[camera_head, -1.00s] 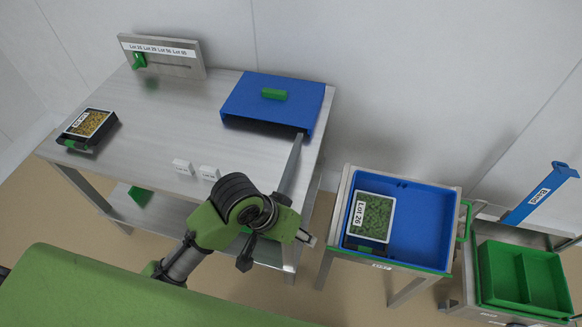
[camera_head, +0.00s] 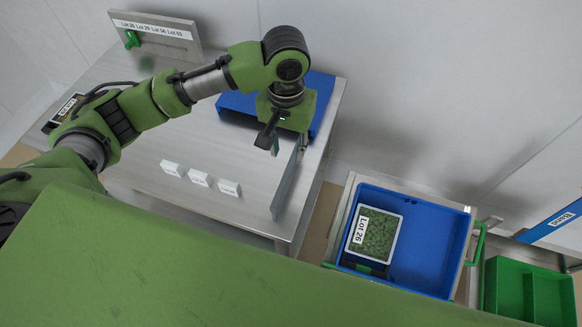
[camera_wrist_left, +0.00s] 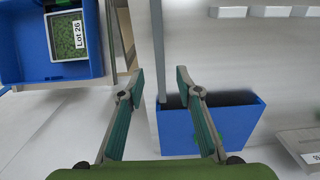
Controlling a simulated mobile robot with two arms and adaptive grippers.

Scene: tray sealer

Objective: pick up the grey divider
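The grey divider (camera_head: 286,187) is a long thin plate standing on edge along the right side of the steel table, in front of the blue cover (camera_head: 235,103). My left gripper (camera_head: 284,140) is over its far end, beside the blue cover. In the left wrist view the divider (camera_wrist_left: 157,40) is a narrow grey strip running between the open fingertips (camera_wrist_left: 160,78), with gaps at both sides. I cannot tell how far below the fingertips it stands. My right gripper is in neither view.
Several white cards (camera_head: 199,179) stand left of the divider. A blue tray (camera_head: 430,245) with a Lot 26 pack (camera_head: 378,237) is on a stand to the right, across a gap. A green bin (camera_head: 530,290) is farther right. A lot panel (camera_head: 160,30) stands at the back left.

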